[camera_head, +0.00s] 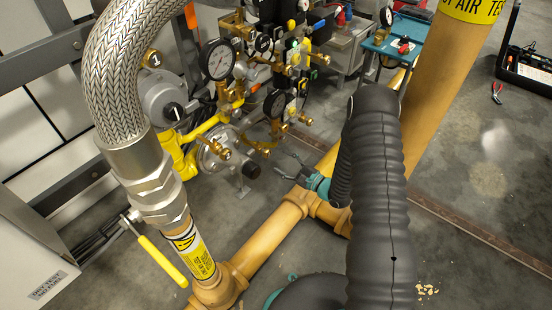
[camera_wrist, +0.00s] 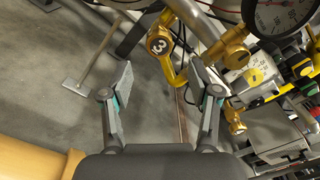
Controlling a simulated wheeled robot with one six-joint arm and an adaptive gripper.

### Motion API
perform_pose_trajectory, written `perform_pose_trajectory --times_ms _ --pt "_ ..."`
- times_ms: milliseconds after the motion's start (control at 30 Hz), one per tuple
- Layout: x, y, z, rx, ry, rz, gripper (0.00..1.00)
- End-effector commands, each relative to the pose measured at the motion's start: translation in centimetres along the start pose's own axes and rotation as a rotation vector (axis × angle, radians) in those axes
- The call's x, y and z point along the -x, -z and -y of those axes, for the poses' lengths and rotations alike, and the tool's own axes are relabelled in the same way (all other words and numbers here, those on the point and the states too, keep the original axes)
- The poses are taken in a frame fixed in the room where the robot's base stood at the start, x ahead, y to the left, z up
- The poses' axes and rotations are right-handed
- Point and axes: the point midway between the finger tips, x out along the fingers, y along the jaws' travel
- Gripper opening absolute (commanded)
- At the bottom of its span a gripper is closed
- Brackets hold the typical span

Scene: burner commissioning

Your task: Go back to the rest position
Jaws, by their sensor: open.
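My gripper (camera_head: 294,172) is in the middle of the head view, beyond the yellow pipe, at the end of my black-sleeved arm. In the wrist view my gripper (camera_wrist: 163,95) has its two fingers wide apart, with nothing between them. The fingers appear apart from these parts, though the exact gap is hard to tell.
A yellow pipe (camera_head: 268,240) runs along the floor under my arm. A braided hose (camera_head: 112,75) and a yellow lever (camera_head: 162,262) stand at left. The gauge and valve cluster (camera_head: 218,60) is behind. A teal cart (camera_head: 392,45) is at the back. Floor (camera_head: 470,170) at right is largely clear.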

Motion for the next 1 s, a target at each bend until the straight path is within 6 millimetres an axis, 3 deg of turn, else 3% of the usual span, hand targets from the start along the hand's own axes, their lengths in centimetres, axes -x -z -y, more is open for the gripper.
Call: perform_pose_trajectory --times_ms 200,733,867,1000 --pt "1.1 0.0 0.0 0.000 0.000 0.000 0.61" --pt "0.9 -0.1 0.4 0.019 -0.002 -0.008 0.61" --pt "0.5 -0.5 2.3 0.115 -0.018 -0.057 0.61" --pt "-0.1 -1.2 6.2 0.308 -0.055 -0.161 0.61"
